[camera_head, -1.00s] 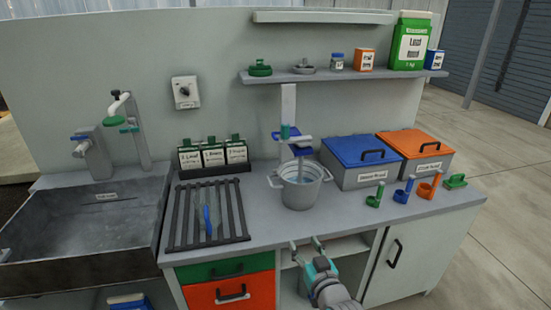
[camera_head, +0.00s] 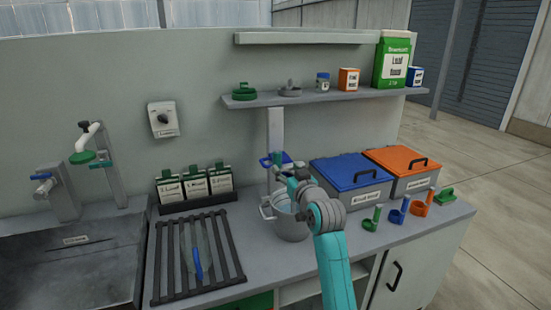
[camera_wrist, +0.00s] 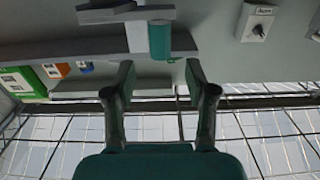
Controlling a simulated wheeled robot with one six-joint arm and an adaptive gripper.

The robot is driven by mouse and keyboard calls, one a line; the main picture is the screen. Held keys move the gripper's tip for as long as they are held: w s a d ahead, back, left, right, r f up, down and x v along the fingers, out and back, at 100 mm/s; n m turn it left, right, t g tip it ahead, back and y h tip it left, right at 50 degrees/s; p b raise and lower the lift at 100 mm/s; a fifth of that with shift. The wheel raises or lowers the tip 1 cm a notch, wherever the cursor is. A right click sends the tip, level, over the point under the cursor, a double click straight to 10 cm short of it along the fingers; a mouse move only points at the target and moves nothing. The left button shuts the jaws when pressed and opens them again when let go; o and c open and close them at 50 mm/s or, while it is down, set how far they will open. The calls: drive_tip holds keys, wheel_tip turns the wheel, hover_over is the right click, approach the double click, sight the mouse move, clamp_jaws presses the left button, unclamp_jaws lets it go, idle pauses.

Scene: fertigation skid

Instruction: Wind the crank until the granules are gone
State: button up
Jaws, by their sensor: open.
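My gripper (camera_wrist: 160,75) is open, one finger to each side of that gap. In the head view my gripper (camera_head: 284,180) is right at the crank and covers much of it. The grey pot (camera_head: 291,225) stands below on the counter, partly hidden by my arm. Something pale blue shows inside it; I cannot make out granules. Contact between fingers and handle cannot be told.
A shelf (camera_head: 320,95) with jars and boxes hangs behind and above. The blue-lidded bin (camera_head: 350,170) and orange-lidded bin (camera_head: 400,160) stand right of the pot. A black rack (camera_head: 195,260) lies left, beside the sink (camera_head: 70,260).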

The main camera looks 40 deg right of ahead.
sight(279, 160)
drive_tip(key=x, duration=0.8)
drive_tip(key=shift+w+d+f, duration=0.1)
drive_tip(key=shift+w, duration=0.3)
clamp_jaws()
